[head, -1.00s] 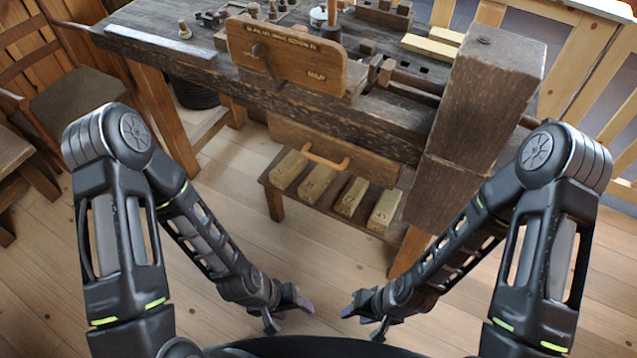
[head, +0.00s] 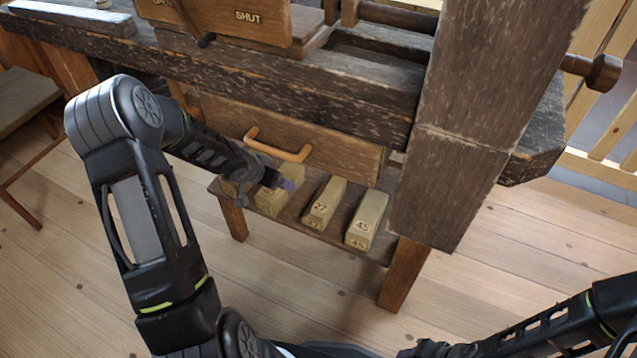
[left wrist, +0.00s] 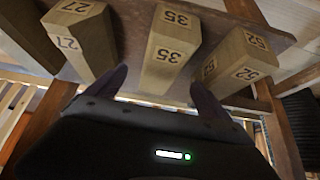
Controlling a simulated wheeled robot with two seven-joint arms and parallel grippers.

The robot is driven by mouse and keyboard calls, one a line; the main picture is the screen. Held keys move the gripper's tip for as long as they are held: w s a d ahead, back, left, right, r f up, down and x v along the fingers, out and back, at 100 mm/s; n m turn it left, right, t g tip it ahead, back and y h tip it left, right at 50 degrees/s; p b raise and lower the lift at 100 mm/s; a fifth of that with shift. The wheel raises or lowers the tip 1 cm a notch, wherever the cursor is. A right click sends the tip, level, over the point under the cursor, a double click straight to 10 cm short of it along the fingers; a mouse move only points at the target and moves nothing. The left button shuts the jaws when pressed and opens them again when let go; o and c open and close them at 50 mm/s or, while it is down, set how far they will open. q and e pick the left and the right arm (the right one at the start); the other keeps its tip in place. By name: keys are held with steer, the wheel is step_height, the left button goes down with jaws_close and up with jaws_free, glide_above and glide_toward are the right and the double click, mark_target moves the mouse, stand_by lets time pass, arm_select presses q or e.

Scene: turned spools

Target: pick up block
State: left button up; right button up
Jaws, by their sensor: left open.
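Several pale wooden blocks with numbers lie side by side on a low shelf (head: 288,222) under the bench drawer. Block 35 (left wrist: 169,50) lies between my left gripper's spread fingers (left wrist: 161,88) in the left wrist view; whether they touch it I cannot tell. Block 27 (left wrist: 84,40) and block 52 (left wrist: 240,62) lie on either side. In the head view, my left gripper (head: 266,186) is at the shelf's left part, partly hiding the two left blocks. Block 27 (head: 325,203) and block 45 (head: 367,219) show clearly there.
The drawer (head: 345,155) with an orange-brown handle (head: 278,147) hangs just above the shelf. A thick dark bench post (head: 470,130) stands on the right. A board marked SHUT (head: 215,18) is at the top. Open plank floor lies in front.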

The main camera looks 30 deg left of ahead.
arm_select(q)
steer(key=shift+f, duration=0.1)
steer(key=shift+s+a, duration=0.1)
steer(key=shift+s, duration=0.05)
steer(key=shift+f, duration=0.2)
steer(key=b+x, duration=0.1)
steer(key=x, duration=0.1)
steer(key=shift+f, duration=0.2)
steer(key=shift+r, duration=0.1)
